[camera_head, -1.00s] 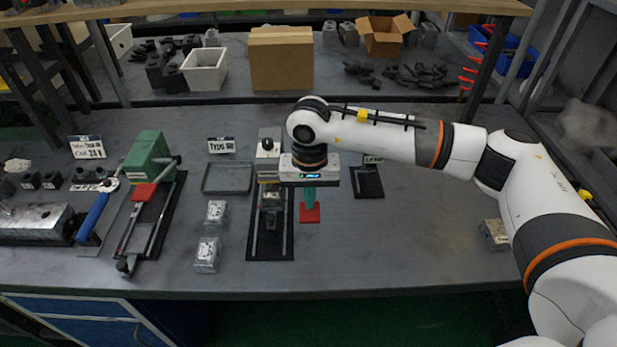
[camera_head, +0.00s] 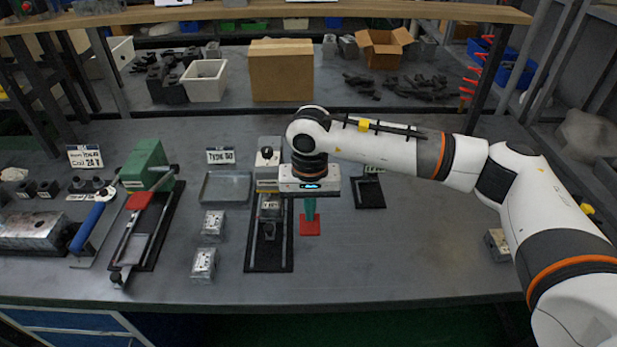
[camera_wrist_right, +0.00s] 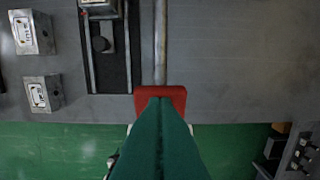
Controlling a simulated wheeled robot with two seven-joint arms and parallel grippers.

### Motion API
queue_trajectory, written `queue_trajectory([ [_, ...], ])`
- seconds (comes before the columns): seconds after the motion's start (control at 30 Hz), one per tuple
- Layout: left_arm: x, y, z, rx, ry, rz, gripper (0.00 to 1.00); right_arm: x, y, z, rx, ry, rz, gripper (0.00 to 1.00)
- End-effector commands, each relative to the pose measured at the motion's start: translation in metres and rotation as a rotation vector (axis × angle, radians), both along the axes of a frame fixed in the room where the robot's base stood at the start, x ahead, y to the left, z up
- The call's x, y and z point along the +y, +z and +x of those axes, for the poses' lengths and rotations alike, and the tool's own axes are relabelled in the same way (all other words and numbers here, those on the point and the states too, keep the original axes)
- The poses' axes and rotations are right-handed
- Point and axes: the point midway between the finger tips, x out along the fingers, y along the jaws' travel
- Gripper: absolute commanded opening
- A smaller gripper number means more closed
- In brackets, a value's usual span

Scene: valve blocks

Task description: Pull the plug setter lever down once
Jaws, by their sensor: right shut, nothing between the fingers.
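The plug setter (camera_head: 255,255) stands mid-bench on a black base with rails and a pale head with a black knob. Its base also shows in the wrist view (camera_wrist_right: 118,75). A metal lever rod (camera_wrist_right: 160,45) runs down beside it to a red handle (camera_wrist_right: 175,93). The red handle (camera_head: 310,229) also shows in the head view, right of the base. My right gripper (camera_head: 309,212) is shut and empty, with green fingers pointing down at the handle. Its fingertips (camera_wrist_right: 160,100) overlap the red handle; I cannot tell whether they touch. My left gripper is out of view.
A green press with a red block (camera_head: 148,165) stands to the left. Two small labelled metal blocks (camera_head: 204,263) and a grey tray (camera_head: 225,187) lie left of the setter. A dark mat (camera_head: 369,193) lies to the right. The bench right of the handle is mostly clear.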

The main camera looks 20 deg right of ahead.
Motion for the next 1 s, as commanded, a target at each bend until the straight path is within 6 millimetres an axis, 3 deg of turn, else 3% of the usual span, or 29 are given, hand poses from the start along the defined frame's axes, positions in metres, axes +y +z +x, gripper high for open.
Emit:
queue_trajectory([
  [1.0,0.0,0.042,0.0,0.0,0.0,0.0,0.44,0.0,0.102,0.0,0.001,0.001,0.0,0.0],
])
